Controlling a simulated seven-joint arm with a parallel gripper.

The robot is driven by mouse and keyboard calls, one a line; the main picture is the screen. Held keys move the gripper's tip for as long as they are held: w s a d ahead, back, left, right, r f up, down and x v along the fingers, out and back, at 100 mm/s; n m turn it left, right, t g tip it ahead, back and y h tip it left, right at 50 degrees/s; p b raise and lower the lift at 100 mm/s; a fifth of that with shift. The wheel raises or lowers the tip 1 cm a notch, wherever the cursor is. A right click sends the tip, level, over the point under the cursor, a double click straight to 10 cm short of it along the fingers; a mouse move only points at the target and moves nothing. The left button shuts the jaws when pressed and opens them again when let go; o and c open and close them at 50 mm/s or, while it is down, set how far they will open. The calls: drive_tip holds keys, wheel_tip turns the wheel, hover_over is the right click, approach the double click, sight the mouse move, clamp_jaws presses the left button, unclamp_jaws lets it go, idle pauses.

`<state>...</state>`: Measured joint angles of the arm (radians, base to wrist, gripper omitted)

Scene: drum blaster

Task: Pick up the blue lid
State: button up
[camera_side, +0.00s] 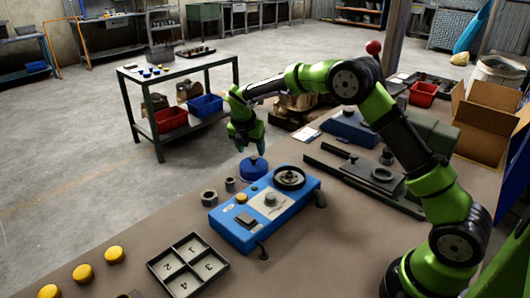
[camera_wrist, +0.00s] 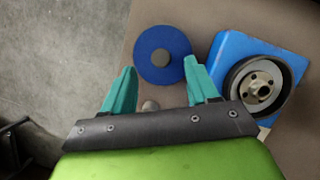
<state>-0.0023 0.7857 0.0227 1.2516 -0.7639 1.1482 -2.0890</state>
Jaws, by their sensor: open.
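The blue lid (camera_side: 253,168) is a round blue disc with a small grey knob, lying on the brown table near its far edge. In the wrist view the lid (camera_wrist: 158,50) lies just beyond my fingertips, its knob between their lines. My gripper (camera_side: 250,148) points down over the lid in the side view. In the wrist view my gripper (camera_wrist: 158,70) has its two teal fingers spread apart with nothing between them. Whether the fingers touch the lid cannot be told.
A blue machine (camera_side: 265,212) with a dark wheel (camera_wrist: 262,84) stands close to the lid's right. Small grey cylinders (camera_side: 209,197) stand beside it. A numbered tray (camera_side: 188,264) and several yellow discs (camera_side: 82,273) lie nearer the front left. The table edge is close behind the lid.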

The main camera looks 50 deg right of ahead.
sight(253, 157)
drive_tip(key=x, duration=0.4)
drive_tip(key=shift+d+f, duration=0.1)
drive_tip(key=shift+f, duration=0.1)
drive_tip(key=shift+c, duration=0.4)
clamp_jaws()
drive_tip(key=shift+r, duration=0.1)
